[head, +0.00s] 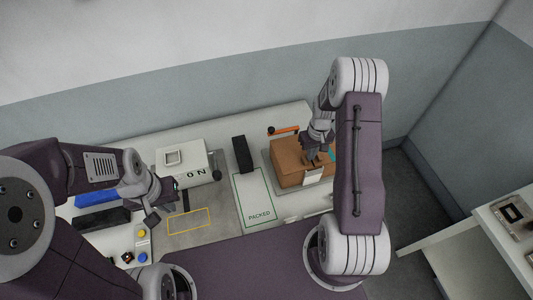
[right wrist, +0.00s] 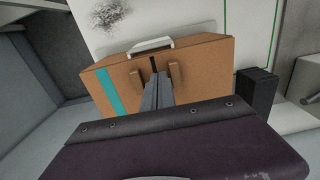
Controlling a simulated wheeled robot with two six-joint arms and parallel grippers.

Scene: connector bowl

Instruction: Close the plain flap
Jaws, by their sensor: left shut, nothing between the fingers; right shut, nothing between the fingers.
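The brown carton (head: 288,163) sits at the right of the table, under my right arm, and it fills the middle of the right wrist view (right wrist: 205,72). A teal stripe (right wrist: 109,92) runs along the left part of its face there. I cannot tell the plain flap's edges or angle. My right gripper (right wrist: 155,68) is shut and empty, its fingertips at the carton's face between two small tan tabs (right wrist: 175,74). In the head view this gripper (head: 314,157) partly hides the carton. My left gripper (head: 155,212) is shut and empty at the table's left.
A black block (head: 242,154) stands left of the carton, with a green-outlined PACKED area (head: 256,198) in front. An orange-handled tool (head: 284,130) lies behind the carton. A white box (head: 183,157), a blue item (head: 96,197) and coloured buttons (head: 141,234) are to the left.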

